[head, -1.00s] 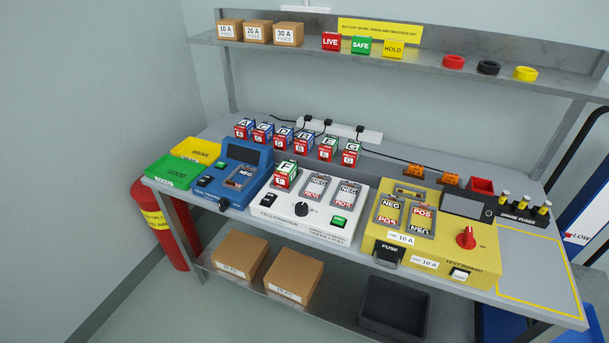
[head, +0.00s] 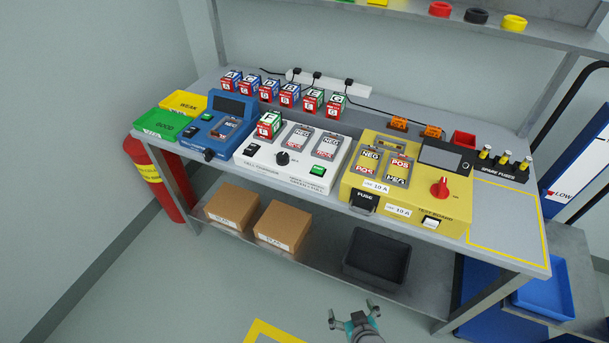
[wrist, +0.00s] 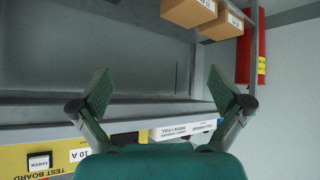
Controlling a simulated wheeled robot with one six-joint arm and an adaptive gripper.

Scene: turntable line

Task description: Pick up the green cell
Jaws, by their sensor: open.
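Several cells stand on and behind the bench devices, and more than one is green. One green-topped cell marked F (head: 268,125) sits in the left bay of the white charger (head: 250,160). Two more green-topped cells, E (head: 314,101) and G (head: 336,105), stand at the right end of the back row. The other row cells, such as A (head: 232,81), have blue tops. My gripper (head: 352,312) is open and empty in front of the bench, low in the head view and well away from the cells. The wrist view shows its spread fingers (wrist: 160,92) with nothing between them.
The yellow test board (head: 345,197) stands right of the charger, the blue tester (head: 222,126) left. Green (head: 150,126) and yellow (head: 172,104) trays lie at the bench's left end. Boxes (head: 284,225) and a dark bin (head: 348,265) fill the lower shelf. An upper shelf (head: 400,18) overhangs.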

